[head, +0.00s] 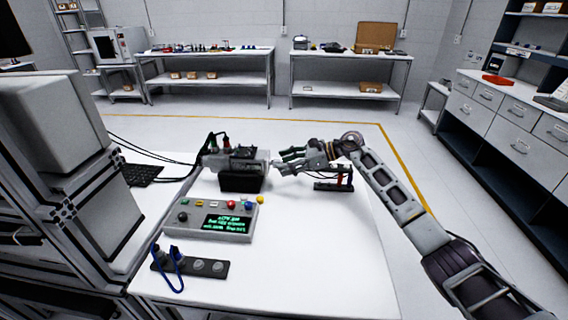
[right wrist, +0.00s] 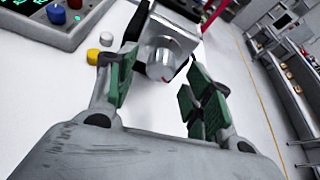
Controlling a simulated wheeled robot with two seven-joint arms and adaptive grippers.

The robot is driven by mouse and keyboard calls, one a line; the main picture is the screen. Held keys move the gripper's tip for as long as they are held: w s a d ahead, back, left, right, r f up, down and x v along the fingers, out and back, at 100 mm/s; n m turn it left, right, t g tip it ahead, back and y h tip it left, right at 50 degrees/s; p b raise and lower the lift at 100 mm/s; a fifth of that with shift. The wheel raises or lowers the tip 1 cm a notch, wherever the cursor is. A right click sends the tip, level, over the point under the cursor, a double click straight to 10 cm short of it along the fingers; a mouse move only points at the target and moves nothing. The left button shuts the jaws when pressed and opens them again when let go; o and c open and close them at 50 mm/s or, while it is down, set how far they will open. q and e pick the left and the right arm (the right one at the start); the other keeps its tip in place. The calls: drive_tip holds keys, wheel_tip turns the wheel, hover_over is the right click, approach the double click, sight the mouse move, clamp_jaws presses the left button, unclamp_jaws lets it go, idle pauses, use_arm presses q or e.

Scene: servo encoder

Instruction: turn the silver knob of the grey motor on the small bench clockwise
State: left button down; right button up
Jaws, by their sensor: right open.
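The grey motor (head: 248,162) sits on the small white bench (head: 320,265), behind the control box in the head view. In the right wrist view the motor (right wrist: 176,28) is at the top, with its round silver knob (right wrist: 160,60) facing me. My right gripper (head: 280,161) is at the motor's right side. In the right wrist view my right gripper (right wrist: 160,90) is open, its green-padded fingers spread on either side of the knob's line. The knob lies ahead between them, and I see no contact. My left gripper is not in view.
A control box (head: 215,219) with a green-lit display and coloured buttons stands in front of the motor. A dark strip (head: 205,267) with a blue cable lies nearer. A small dark stand with a red part (head: 338,178) is right of the motor. The bench's front right is clear.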

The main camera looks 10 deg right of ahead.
drive_tip(key=shift+w+a+f, duration=0.15)
drive_tip(key=shift+a+f, duration=0.05)
drive_tip(key=shift+a, duration=0.35)
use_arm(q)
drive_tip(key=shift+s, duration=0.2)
use_arm(e)
drive_tip(key=c, duration=1)
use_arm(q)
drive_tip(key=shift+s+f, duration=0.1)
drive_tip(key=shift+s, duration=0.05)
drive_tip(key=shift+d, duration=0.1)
